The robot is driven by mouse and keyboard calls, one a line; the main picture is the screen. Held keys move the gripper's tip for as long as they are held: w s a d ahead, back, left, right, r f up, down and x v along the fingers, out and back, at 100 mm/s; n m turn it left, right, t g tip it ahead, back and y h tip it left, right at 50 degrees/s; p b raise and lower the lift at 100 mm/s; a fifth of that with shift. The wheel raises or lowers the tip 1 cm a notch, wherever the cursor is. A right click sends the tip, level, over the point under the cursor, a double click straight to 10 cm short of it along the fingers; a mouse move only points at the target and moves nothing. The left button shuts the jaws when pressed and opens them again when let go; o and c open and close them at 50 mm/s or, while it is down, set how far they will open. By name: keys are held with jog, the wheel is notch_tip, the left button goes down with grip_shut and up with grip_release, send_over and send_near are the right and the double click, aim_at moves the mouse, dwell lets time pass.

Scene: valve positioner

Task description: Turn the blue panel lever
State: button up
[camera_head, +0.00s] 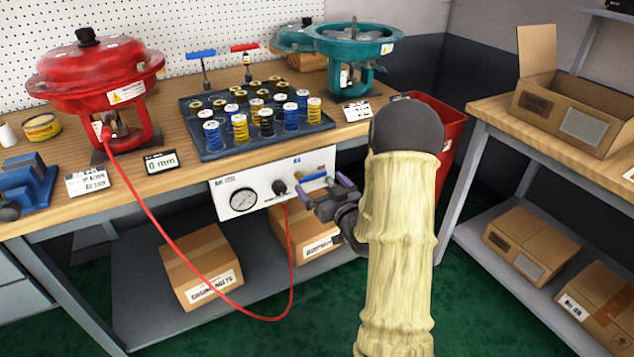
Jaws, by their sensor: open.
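The blue panel lever (313,176) sits at the right end of the white panel (234,200) under the front edge of the workbench. I cannot tell whether a finger touches the lever.
The panel also bears a gauge (243,200) and a black knob (279,187). A red hose (180,250) hangs in a loop from the panel to the red actuator (95,70). A red bin (445,135) stands behind my arm. Green floor is clear between the benches.

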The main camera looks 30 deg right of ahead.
aim_at(313, 176)
jog(key=shift+w+a, duration=0.1)
jog(key=shift+w, duration=1.45)
jog(key=c, duration=1.4)
